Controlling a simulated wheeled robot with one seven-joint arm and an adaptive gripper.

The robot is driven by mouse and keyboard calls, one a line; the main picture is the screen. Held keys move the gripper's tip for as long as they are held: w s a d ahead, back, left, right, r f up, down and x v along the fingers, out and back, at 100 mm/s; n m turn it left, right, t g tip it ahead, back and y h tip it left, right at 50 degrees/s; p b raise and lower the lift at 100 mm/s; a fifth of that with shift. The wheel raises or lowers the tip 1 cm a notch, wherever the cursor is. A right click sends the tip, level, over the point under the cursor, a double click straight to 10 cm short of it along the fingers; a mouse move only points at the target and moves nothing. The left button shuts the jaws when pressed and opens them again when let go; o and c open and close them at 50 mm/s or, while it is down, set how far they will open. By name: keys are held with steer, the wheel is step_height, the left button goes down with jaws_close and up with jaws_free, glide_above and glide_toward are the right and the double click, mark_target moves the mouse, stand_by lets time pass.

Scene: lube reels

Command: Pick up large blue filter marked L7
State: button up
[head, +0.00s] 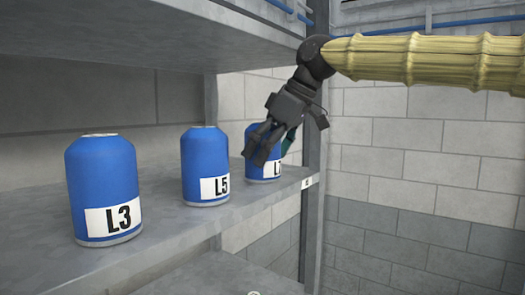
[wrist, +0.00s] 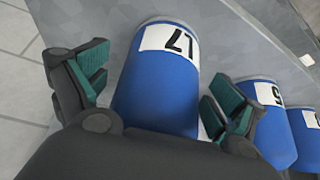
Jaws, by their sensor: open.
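The large blue filter marked L7 (head: 262,168) stands upright on the grey metal shelf at its right end, partly hidden behind my gripper in the head view. In the wrist view the L7 filter (wrist: 157,88) lies between my two spread fingers, its white label facing the camera. My gripper (head: 262,148) is open, pointing down and left in front of the L7 filter. In the wrist view my open gripper (wrist: 160,98) has a finger on each side of it, with gaps visible. I cannot tell whether either finger touches it.
The blue L5 filter (head: 204,165) stands to the left of L7, and the L3 filter (head: 103,190) further left. In the wrist view L5 (wrist: 275,125) is close beside my right-hand finger. The shelf (head: 165,225) has an upper shelf (head: 190,30) above and a post (head: 314,200) at right.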

steer(key=shift+w+f, duration=0.1)
steer(key=shift+w, duration=0.1)
steer(key=shift+c, duration=1)
steer(key=c, duration=0.3)
steer(key=shift+s+r, duration=0.25)
steer(key=shift+s, duration=0.05)
steer(key=c, duration=0.9)
steer(key=shift+w+f, duration=0.1)
steer(key=shift+w, duration=0.1)
steer(key=shift+b, duration=0.8)
